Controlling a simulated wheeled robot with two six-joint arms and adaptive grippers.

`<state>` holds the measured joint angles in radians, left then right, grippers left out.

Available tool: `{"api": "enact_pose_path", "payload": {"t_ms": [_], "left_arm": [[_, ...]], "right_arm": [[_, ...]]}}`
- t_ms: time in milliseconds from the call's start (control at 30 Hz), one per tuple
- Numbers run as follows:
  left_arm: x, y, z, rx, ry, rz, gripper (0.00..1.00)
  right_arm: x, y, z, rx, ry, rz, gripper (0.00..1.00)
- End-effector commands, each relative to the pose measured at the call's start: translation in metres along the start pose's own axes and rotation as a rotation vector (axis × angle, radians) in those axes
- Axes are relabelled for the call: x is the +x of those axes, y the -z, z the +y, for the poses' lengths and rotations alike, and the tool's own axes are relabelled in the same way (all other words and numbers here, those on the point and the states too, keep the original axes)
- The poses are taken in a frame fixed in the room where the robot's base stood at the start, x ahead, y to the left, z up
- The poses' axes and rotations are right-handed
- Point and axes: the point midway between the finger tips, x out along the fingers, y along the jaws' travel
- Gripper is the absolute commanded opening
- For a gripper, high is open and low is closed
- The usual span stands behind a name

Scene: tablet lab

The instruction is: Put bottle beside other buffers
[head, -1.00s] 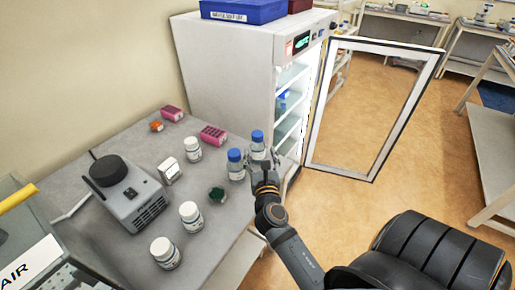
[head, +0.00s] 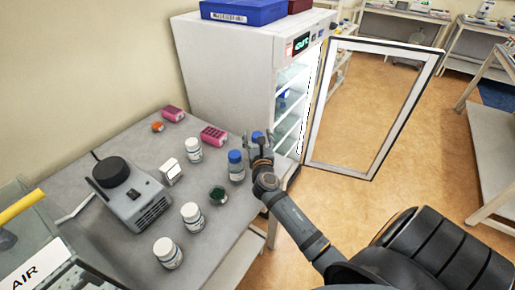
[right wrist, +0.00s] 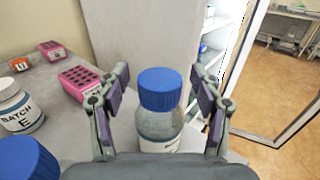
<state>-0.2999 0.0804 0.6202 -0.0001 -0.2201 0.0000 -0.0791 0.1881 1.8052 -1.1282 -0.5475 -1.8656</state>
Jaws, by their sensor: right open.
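A clear bottle with a blue cap (head: 257,137) stands upright near the right edge of the grey bench, largely hidden by my right gripper (head: 259,145) in the head view. In the right wrist view this bottle (right wrist: 160,112) stands between the two fingers of my open right gripper (right wrist: 158,105), with gaps visible on both sides. A second blue-capped bottle (head: 236,167) stands just left of it, its cap also showing at the lower left of the right wrist view (right wrist: 28,160). Blue-capped items (head: 283,98) sit on a shelf inside the open fridge (head: 245,75). My left gripper is not in view.
White-capped bottles (head: 193,217) stand along the bench (head: 115,228), beside a grey device (head: 133,200) with a black top. Pink racks (head: 213,135) lie toward the back. The fridge door (head: 375,110) stands wide open to the right.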

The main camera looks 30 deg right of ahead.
Motion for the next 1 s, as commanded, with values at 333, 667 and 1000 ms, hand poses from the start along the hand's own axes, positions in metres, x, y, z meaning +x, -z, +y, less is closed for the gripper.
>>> {"api": "enact_pose_path", "payload": {"t_ms": [333, 667, 1000], "left_arm": [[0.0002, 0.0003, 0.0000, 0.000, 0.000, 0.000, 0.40], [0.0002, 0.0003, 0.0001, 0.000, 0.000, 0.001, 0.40], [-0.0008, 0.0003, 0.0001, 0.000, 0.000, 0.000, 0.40]], "right_arm": [[-0.0006, 0.0001, 0.0002, 0.001, 0.000, 0.000, 0.29], [-0.0007, 0.0004, 0.0002, 0.001, 0.000, 0.001, 0.00], [-0.0006, -0.0025, 0.0003, 0.002, 0.000, -0.001, 0.00]]}}
